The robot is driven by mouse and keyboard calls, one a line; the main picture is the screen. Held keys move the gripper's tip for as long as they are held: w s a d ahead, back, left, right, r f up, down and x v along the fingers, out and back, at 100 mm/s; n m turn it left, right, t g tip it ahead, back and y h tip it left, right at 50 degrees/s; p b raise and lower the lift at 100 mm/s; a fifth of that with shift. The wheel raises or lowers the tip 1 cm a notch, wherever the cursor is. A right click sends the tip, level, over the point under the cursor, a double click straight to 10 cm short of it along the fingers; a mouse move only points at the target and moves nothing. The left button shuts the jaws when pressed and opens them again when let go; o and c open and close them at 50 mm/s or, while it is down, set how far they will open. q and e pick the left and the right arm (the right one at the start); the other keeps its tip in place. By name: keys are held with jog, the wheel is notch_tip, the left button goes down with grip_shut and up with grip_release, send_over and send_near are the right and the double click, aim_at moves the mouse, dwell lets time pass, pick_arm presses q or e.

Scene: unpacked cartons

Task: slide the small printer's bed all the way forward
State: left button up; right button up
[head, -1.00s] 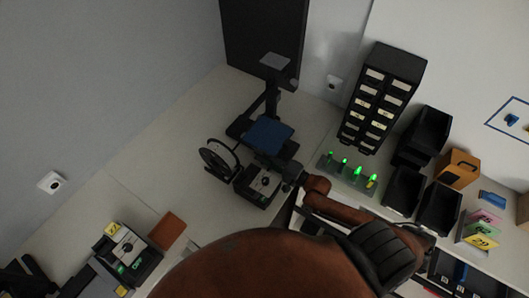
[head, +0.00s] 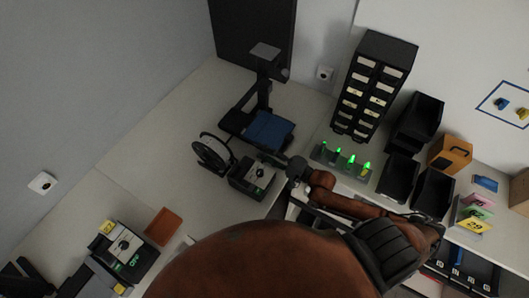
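The small printer (head: 263,98) stands on the light bench, with a dark upright and a flat head at its top. Its blue bed (head: 268,129) lies low in front of the upright. My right gripper (head: 272,157) reaches in from the lower right, beside the bed's near edge and above the dark box with a knob. Its fingers are dark, small and against dark parts, so I cannot tell their opening or whether they touch the bed. My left gripper is out of view.
A spool (head: 211,153) stands left of the dark knob box (head: 250,181). Right of the printer is a rack with green lights (head: 341,160), then a drawer cabinet (head: 372,87) and black bins (head: 415,122). The bench to the left is mostly clear.

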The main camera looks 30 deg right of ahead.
jog(key=shift+s+d, duration=0.1)
jog(key=shift+s, duration=0.05)
jog(key=v, duration=1.1)
jog(key=shift+s+d, duration=0.1)
jog(key=shift+s, duration=0.2)
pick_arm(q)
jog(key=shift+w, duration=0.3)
